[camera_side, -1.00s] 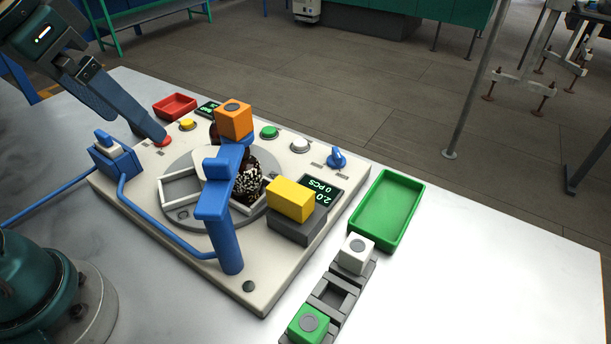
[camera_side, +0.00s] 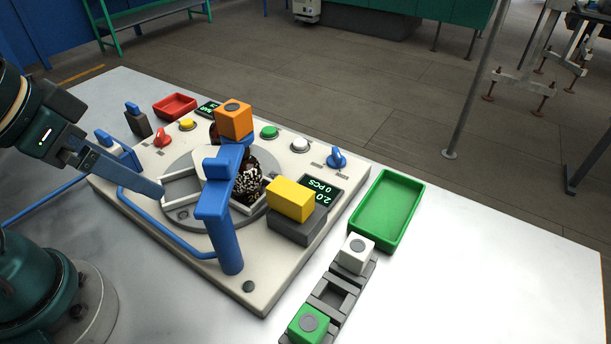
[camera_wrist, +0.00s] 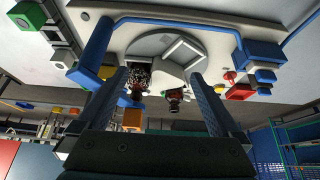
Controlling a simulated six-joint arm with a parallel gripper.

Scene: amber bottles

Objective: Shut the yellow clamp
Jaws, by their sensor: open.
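The yellow clamp (camera_side: 291,199) is a yellow block on a dark grey base at the right edge of the white station. I cannot tell whether it is shut. In the wrist view its yellow part (camera_wrist: 86,79) lies left of my fingers. A dark bottle with a speckled label (camera_side: 251,186) stands on the grey turntable (camera_side: 183,214), beside the clamp and partly hidden by a blue post. It also shows in the wrist view (camera_wrist: 138,74). My gripper (camera_side: 158,191) is open and empty over the station's left side, well away from the clamp; its fingers also show in the wrist view (camera_wrist: 157,80).
A blue post with an arm (camera_side: 228,240) rises between my gripper and the clamp. An orange block (camera_side: 234,120) sits high behind it. A blue rail (camera_side: 160,235) crosses the front left. A green tray (camera_side: 388,212) and a grey rack (camera_side: 325,300) lie right.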

